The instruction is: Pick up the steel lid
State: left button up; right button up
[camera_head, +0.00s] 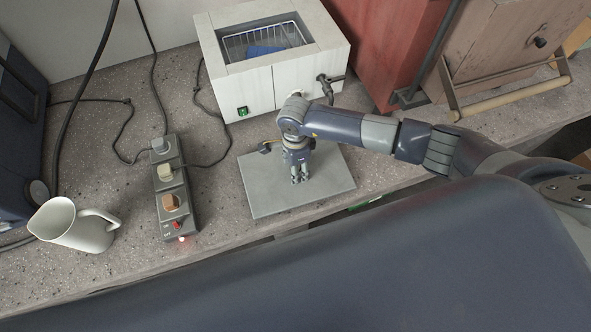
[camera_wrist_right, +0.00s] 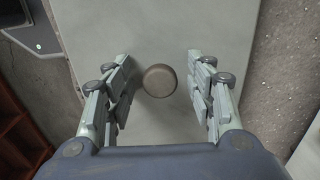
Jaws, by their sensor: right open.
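The steel lid (camera_head: 330,182) is a flat grey rectangular plate lying on the bench in front of the white bath. In the right wrist view the lid (camera_wrist_right: 200,25) fills most of the picture, with a round dark knob (camera_wrist_right: 159,80) near its middle. My right gripper (camera_head: 299,180) points down over the lid, hiding the knob in the head view. Its fingers (camera_wrist_right: 160,70) are open on either side of the knob, with gaps on both sides; the knob sits nearer the left finger. My left gripper is not in view.
The white bath (camera_head: 247,92) holds a wire basket (camera_head: 285,36) with something blue. A power strip (camera_head: 173,205) with plugs and cables lies left of the lid, then a white jug (camera_head: 75,228). A red cabinet (camera_head: 385,40) and a wooden box (camera_head: 490,45) stand at right.

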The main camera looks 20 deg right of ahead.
jog(key=shift+c, duration=0.5)
grip_shut()
jog(key=shift+r, duration=0.1)
